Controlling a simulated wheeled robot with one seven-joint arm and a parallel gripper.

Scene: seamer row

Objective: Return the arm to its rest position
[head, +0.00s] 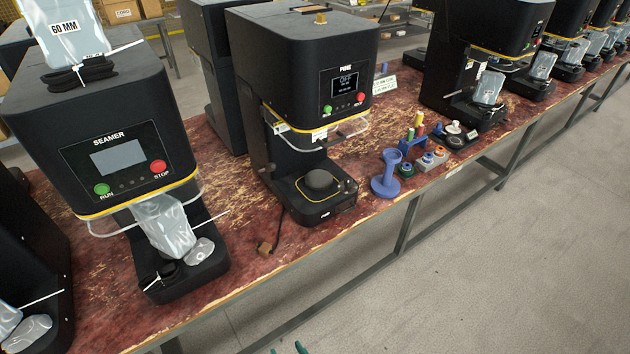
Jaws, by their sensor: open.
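Only two small teal tips show at the bottom edge of the head view, and they look like the fingertips of my gripper (287,350). They are apart, with nothing seen between them. They appear over the floor in front of the bench, clear of the machines. The rest of my arm is out of view.
A worn red bench (245,262) runs diagonally, its front edge facing the open grey floor (480,260). On it stand a seamer (110,135), a black PINE machine (300,70), a blue stand (386,175), small coloured parts, and more machines at the right.

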